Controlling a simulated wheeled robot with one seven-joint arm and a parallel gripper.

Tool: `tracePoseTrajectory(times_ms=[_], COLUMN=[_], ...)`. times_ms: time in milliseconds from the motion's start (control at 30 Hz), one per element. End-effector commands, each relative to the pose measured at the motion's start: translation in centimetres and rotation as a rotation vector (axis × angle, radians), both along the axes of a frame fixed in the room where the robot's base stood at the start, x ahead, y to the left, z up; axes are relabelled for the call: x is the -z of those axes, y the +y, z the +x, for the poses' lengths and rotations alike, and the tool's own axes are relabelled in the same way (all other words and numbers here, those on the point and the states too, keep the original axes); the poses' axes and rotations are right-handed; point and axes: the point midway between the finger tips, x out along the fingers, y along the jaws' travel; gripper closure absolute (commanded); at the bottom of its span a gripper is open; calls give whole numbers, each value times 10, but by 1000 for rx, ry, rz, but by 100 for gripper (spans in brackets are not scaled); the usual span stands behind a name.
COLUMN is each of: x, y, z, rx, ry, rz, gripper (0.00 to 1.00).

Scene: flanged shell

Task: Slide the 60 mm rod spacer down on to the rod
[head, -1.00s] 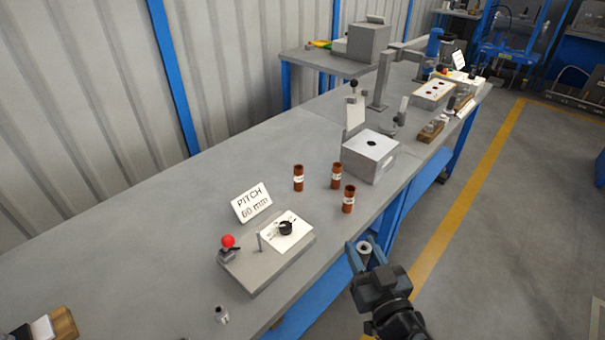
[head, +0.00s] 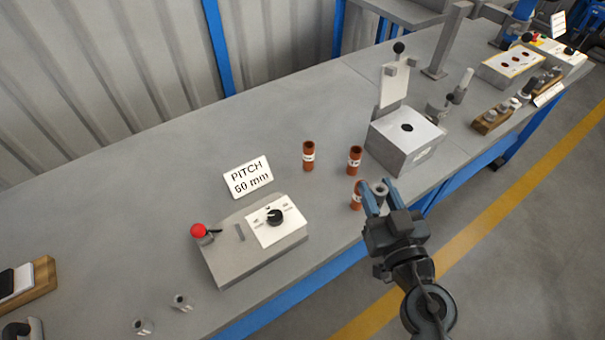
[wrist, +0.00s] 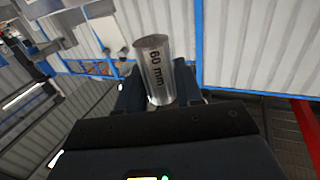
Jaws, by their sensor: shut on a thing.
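My gripper (head: 375,199) is shut on the 60 mm rod spacer (head: 380,188), a short silvery tube with an open top. The wrist view shows the spacer (wrist: 154,70) between the fingers, with "60 mm" printed on its side. In the head view the gripper appears at the bench's front edge, overlapping one brown tube. I cannot pick out the rod for certain. A grey block (head: 398,155) with a dark round hole in its top stands beyond the gripper, with an upright plate (head: 393,88) behind it.
Brown tubes (head: 308,157) stand near the gripper. A "PITCH 60 mm" sign (head: 248,176) stands behind a control box (head: 225,260) with a red knob and black dial. The bench (head: 130,190) is clear at the back left.

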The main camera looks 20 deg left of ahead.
Motion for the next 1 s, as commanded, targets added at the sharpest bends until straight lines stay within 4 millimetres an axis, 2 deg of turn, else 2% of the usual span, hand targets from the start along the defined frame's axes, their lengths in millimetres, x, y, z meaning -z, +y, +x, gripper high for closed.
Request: tracePoseTrajectory(times_ms=[33,100,300,400,500,600,700,1000], x=[-7,-13,-27,-31,-35,-37,-38,-38], y=[31,69,166,203,229,245,252,252], z=[-3,-11,-44,-62,-77,-87,-92,-92], rx=[-71,-160,-385,-471,-530,-566,-583,-585], ry=[-3,-4,-2,-2,-2,-1,0,-1], rz=[1,1,2,0,2,2,2,1], gripper=[100,100,100,100,100,100,100,100])
